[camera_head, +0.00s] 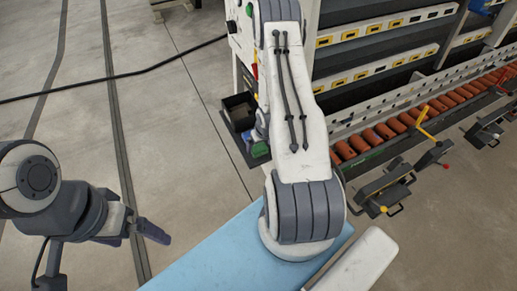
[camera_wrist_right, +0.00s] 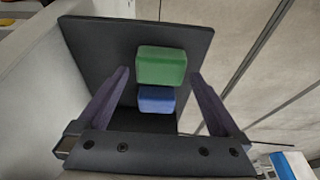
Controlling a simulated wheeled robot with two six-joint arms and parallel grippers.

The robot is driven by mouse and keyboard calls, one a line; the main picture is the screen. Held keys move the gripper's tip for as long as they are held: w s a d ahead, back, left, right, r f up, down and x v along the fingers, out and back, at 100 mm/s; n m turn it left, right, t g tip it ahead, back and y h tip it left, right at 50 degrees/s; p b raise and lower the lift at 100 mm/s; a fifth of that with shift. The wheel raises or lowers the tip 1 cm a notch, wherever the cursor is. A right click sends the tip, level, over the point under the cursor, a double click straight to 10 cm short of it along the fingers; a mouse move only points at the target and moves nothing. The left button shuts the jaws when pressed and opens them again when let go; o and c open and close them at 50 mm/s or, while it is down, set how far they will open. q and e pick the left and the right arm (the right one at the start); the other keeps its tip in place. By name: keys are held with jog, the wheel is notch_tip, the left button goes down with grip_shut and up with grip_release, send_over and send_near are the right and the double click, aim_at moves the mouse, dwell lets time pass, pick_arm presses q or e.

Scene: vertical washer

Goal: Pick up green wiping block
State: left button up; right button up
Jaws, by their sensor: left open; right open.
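The green wiping block (camera_wrist_right: 161,66) sits on a dark panel in the right wrist view, with a blue block (camera_wrist_right: 156,99) just below it in the picture. My right gripper (camera_wrist_right: 158,76) is open, and its two fingers show left and right of the green block with gaps on both sides. Whether the block lies fully between the fingers in depth I cannot tell. In the head view a small part of the green block (camera_head: 260,150) shows beside my right arm, which hides most of that gripper. My left gripper (camera_head: 136,233) is open and empty over the floor.
A dark open bin (camera_head: 239,108) stands left of my right arm by the machine rack (camera_head: 385,45). A roller rail (camera_head: 420,118) with clamps runs to the right. A black cable (camera_head: 120,77) crosses the floor.

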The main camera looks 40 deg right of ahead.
aim_at(258, 148)
jog(key=shift+w+f, duration=0.15)
jog(key=shift+f, duration=0.5)
jog(key=c, duration=1.2)
jog(key=shift+r, duration=0.1)
jog(key=shift+w+a+r+b, duration=0.1)
jog(key=shift+a+r+b, duration=0.1)
jog(key=shift+r+b, duration=0.25)
notch_tip(258, 148, up, 6)
jog(key=shift+r, duration=0.1)
jog(key=shift+w+a+b, duration=0.6)
jog(key=shift+w+a, duration=0.15)
jog(key=shift+a, duration=2.45)
jog(key=shift+w+a+b, duration=0.6)
jog(key=shift+w+a, duration=0.15)
jog(key=shift+a, duration=2.4)
jog(key=shift+w+a+b, duration=0.6)
jog(key=shift+w+a, duration=0.15)
jog(key=shift+a, duration=2.45)
